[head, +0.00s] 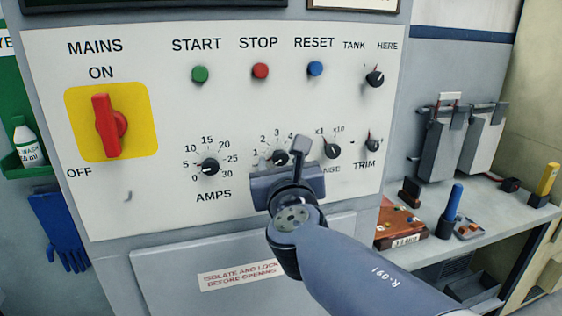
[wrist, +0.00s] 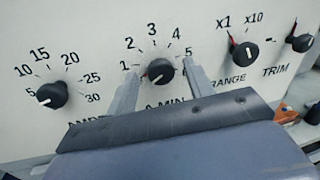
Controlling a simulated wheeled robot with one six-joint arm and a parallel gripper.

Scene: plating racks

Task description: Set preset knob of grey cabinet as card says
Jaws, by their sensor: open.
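The grey cabinet's white panel (head: 150,215) fills much of the head view. No knob label reads "preset". A black knob (wrist: 160,71) with a scale from 1 to 5 sits above a partly hidden label ending in "MIN". Its white mark points to the lower left. My gripper (wrist: 163,67) is open, with one finger on each side of this knob and gaps visible on both sides.
The AMPS knob (head: 209,167) is left, pointing near 0; the RANGE knob (head: 331,150) and TRIM knob (head: 373,145) are right. A red mains switch (head: 107,125), green, red and blue buttons, and a TANK HERE knob (head: 375,79) share the panel. A cluttered bench (head: 480,225) stands right.

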